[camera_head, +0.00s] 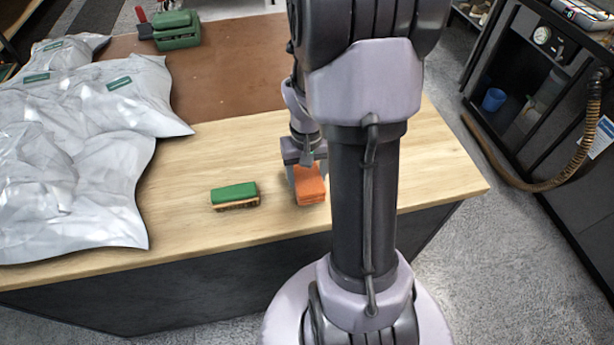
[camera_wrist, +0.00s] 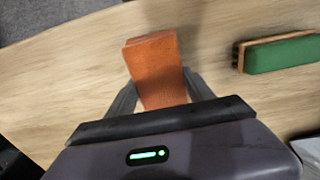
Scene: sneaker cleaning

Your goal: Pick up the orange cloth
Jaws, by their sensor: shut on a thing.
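The orange cloth (camera_head: 310,188) is a folded block at the table's front part, just left of my arm in the head view. It also shows in the wrist view (camera_wrist: 156,72), between the two fingers. My gripper (camera_wrist: 158,95) is shut on the cloth, with one finger on each side of it. In the head view my gripper (camera_head: 306,172) points down over the cloth, and my arm hides part of the area to its right. I cannot tell whether the cloth touches the table.
A brush with a green top (camera_head: 234,195) lies left of the cloth. Large silver bags (camera_head: 75,140) cover the table's left side. A green case (camera_head: 175,30) stands on the brown mat (camera_head: 225,80) at the back. Bare wood (camera_head: 430,165) lies to the right.

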